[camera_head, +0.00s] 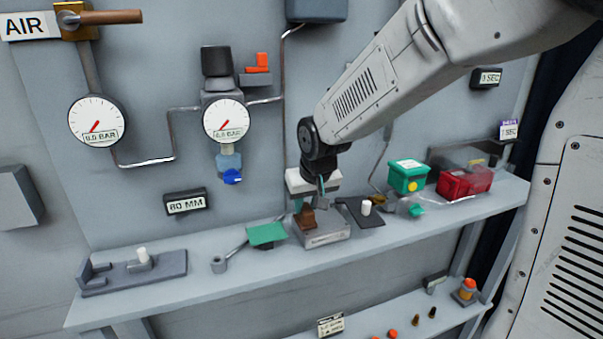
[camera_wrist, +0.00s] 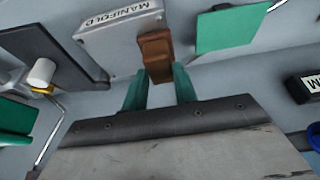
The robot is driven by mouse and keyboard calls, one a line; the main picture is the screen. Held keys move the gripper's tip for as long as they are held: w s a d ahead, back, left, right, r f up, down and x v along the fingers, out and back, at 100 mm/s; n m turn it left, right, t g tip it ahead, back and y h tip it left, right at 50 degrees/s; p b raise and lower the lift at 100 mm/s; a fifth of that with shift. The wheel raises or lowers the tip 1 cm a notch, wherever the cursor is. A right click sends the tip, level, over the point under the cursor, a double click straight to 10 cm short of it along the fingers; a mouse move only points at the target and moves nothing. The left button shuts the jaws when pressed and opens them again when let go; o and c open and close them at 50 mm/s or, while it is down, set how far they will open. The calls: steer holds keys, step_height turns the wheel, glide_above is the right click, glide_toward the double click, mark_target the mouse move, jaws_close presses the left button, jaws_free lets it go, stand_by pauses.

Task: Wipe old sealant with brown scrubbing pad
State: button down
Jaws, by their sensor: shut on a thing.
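The brown scrubbing pad (camera_wrist: 155,52) is a small block held between the green fingertips of my gripper (camera_wrist: 159,88). The pad (camera_head: 306,218) also shows in the head view, below my gripper (camera_head: 311,205), at the grey manifold block (camera_head: 326,238). In the wrist view the block, labelled MANIFOLD (camera_wrist: 98,42), lies beside the pad, whose upper end overlaps the block's edge. I cannot tell whether the pad touches the block. I cannot make out the old sealant in either view.
A green flat piece (camera_head: 267,234) lies left of the block on the shelf (camera_head: 215,288). A dark mat with a white cylinder (camera_head: 366,207) lies right. Beyond are a green box (camera_head: 407,177) and a red box (camera_head: 464,184). A grey fixture (camera_head: 165,266) sits far left.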

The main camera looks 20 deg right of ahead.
step_height(320, 180, up, 8)
stand_by(0.6)
stand_by(0.4)
